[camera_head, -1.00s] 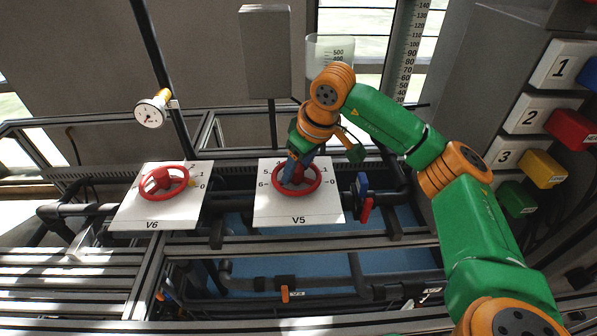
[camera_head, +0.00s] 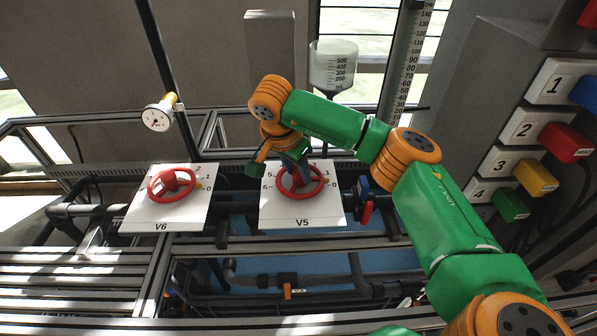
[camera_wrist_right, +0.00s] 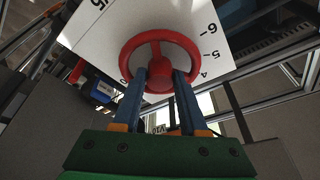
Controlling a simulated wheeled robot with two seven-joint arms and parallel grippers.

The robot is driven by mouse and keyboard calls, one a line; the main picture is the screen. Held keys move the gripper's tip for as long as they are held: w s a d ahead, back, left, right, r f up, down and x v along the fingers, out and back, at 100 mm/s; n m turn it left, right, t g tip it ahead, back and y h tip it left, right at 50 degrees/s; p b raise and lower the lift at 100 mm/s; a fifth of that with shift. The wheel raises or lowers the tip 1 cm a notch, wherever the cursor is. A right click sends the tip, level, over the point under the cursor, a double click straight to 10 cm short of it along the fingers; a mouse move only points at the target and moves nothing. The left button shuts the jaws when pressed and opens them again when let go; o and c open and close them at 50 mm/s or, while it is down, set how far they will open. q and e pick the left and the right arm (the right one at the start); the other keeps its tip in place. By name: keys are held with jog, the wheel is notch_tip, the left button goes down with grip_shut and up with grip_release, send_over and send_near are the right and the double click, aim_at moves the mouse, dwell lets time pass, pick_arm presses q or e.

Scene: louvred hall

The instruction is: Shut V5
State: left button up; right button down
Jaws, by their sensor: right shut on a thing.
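The V5 handwheel (camera_head: 301,197) is a red wheel on a white plate (camera_head: 325,215) labelled V5, with numbers around its edge. My right gripper (camera_head: 298,181) reaches down onto the wheel from above and is shut on it. In the right wrist view, the two blue fingers of the gripper (camera_wrist_right: 158,80) reach in at the hub and spoke of the red wheel (camera_wrist_right: 160,37). The gripper and wrist hide part of the wheel and the plate's upper marks. I cannot make out V5's pointer setting. My left gripper is not in view.
The V6 red handwheel (camera_head: 171,184) stands on its own plate to the left. A gauge (camera_head: 158,116) is above it. A blue-and-red lever valve (camera_head: 365,203) is close to the right of V5. Coloured numbered blocks (camera_head: 567,142) line the right side. Pipes and rails run below.

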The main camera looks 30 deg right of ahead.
aim_at(296, 176)
jog(key=shift+s+a+f+g, duration=0.1)
jog(key=shift+s+f+g, duration=0.1)
jog(key=shift+f, duration=0.25)
jog(key=shift+s+a+f+g, duration=0.1)
jog(key=shift+s+f, duration=0.1)
jog(key=shift+f, duration=0.25)
jog(key=shift+c, duration=1.8)
grip_release()
jog(key=shift+d, duration=0.1)
jog(key=r+p, duration=0.2)
jog(key=w+r+p, duration=0.1)
jog(key=r+p, duration=0.1)
jog(key=shift+d, duration=0.15)
jog(key=r, duration=0.3)
jog(key=shift+s, duration=0.3)
jog(key=shift+a, duration=0.3)
jog(key=shift+r, duration=0.2)
jog(key=v, duration=0.7)
jog(key=shift+s, duration=0.2)
